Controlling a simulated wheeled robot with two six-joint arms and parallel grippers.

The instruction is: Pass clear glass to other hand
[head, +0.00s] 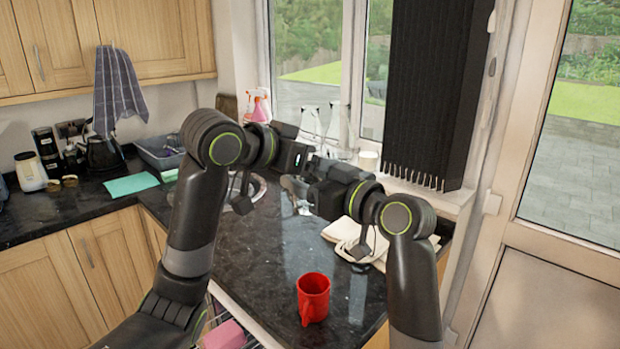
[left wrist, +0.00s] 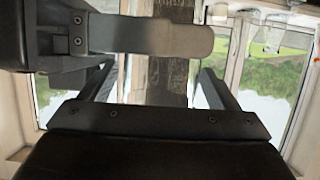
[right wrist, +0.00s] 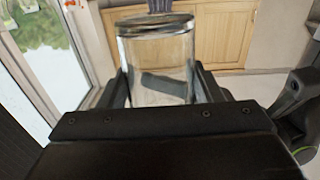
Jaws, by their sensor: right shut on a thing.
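The clear glass (right wrist: 158,65) stands between the fingers of my right gripper (right wrist: 160,88) in the right wrist view, and the gripper is shut on it. A dark finger-like bar shows through the glass; whether it touches the glass is unclear. In the head view my right gripper (head: 298,184) and left gripper (head: 314,156) meet close together above the counter, and the glass is hard to make out there. In the left wrist view my left gripper (left wrist: 155,85) has its fingers wide apart, with a finger of my right gripper crossing in front.
A red mug (head: 313,298) stands on the dark counter (head: 270,260) below the arms. Folded cloths (head: 352,235) lie at its right side. Bottles, including a pink spray bottle (head: 259,105), stand by the window. A grey basin (head: 160,152) is at the back left.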

